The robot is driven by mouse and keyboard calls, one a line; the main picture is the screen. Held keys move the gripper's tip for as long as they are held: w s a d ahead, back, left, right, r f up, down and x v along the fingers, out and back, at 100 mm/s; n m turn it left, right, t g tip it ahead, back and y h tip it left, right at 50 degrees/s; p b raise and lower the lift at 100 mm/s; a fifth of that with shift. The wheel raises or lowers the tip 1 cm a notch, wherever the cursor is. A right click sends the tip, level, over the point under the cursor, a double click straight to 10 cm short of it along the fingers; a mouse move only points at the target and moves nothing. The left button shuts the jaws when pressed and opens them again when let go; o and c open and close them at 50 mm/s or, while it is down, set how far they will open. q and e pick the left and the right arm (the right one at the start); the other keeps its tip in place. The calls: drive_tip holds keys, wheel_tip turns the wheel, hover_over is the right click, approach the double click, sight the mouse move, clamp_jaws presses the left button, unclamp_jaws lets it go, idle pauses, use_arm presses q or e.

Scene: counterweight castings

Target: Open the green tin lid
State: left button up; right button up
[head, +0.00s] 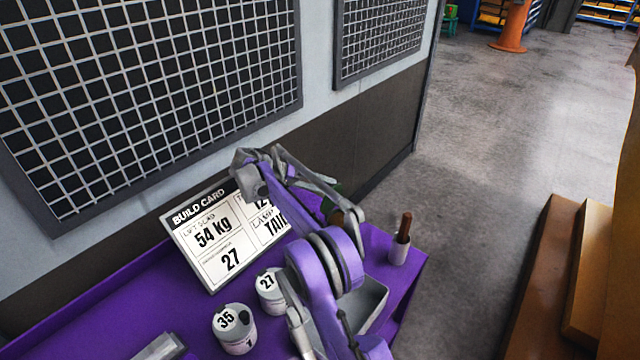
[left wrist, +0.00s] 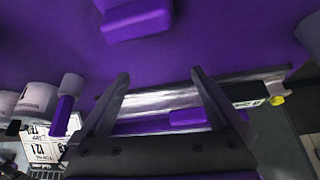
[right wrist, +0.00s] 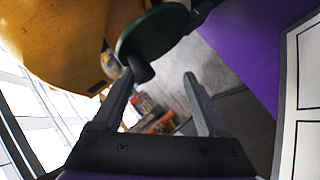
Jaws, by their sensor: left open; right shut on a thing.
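The green lid (right wrist: 150,35) is a round disc with a dark knob (right wrist: 141,67), close up in the right wrist view. A little of its green also shows behind my right arm in the head view (head: 333,191). My right gripper (right wrist: 157,82) is shut on the lid by its knob, which lies against the left finger. I cannot tell which tin body belongs to it; my arm hides much of that area in the head view. My left gripper (left wrist: 158,78) is open and empty, over the purple bench.
On the purple bench (head: 125,312) stand white tins marked 35 (head: 234,332) and 27 (head: 270,290), a build card (head: 215,245), a grey tray (head: 372,300) and a brown-handled tool in a white holder (head: 399,250). A mesh-panelled wall stands behind. Open floor lies right.

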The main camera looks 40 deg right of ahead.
drive_tip(key=shift+a+f, duration=0.25)
drive_tip(key=v, duration=1)
drive_tip(key=shift+w+r+p, duration=0.15)
drive_tip(key=shift+r+p, duration=0.25)
drive_tip(key=shift+r, duration=0.05)
drive_tip(key=shift+a, duration=0.1)
